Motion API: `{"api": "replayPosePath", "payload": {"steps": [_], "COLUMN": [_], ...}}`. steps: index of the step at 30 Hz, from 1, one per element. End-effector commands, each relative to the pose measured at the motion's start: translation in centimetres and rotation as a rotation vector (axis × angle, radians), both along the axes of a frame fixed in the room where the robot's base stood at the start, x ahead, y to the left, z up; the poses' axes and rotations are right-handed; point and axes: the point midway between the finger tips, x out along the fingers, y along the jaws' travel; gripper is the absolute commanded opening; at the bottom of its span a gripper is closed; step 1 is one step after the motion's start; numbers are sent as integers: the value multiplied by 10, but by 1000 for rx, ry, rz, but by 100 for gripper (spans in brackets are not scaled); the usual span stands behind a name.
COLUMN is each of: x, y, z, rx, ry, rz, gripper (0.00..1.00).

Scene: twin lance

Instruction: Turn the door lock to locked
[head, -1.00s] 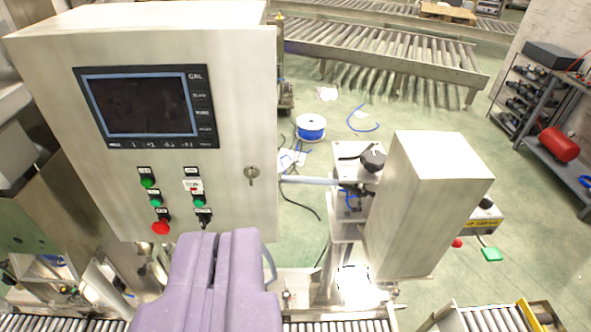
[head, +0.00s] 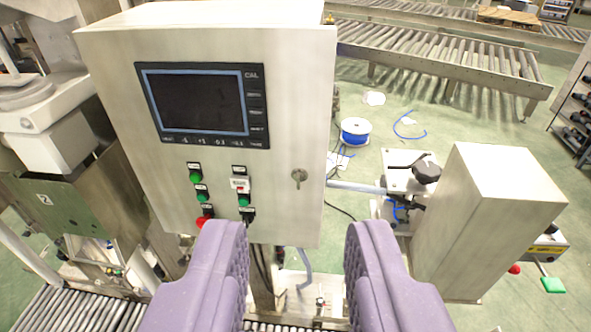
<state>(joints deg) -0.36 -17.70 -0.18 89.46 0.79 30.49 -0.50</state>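The door lock (head: 299,177) is a small round metal key lock on the right side of the steel control cabinet's door (head: 282,120). A dark slot or key piece shows at its middle, too small to read its exact setting. My gripper (head: 298,232) is purple, with its two fingers wide apart and nothing between them. The fingertips are below the lock in the picture, one to its left and one to its right. They do not appear to touch the lock, and the depth between them is hard to tell.
The cabinet also bears a dark screen (head: 197,103), green buttons (head: 196,177) and a red button (head: 203,221) near my left finger. A steel box (head: 490,215) stands to the right. Roller conveyors (head: 440,55) lie behind, and a blue spool (head: 355,131) sits on the green floor.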

Motion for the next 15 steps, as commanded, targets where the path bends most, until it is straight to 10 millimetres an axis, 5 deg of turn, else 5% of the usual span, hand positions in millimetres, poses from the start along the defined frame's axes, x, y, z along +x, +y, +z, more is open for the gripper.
{"api": "replayPosePath", "payload": {"steps": [5,9,15], "x": [129,213,254], "y": [12,18,14], "z": [-71,-162,-266], "rx": [31,38,3], "ry": [-41,-110,-184], "rz": [19,-17,-93], "gripper": [33,33,33]}}
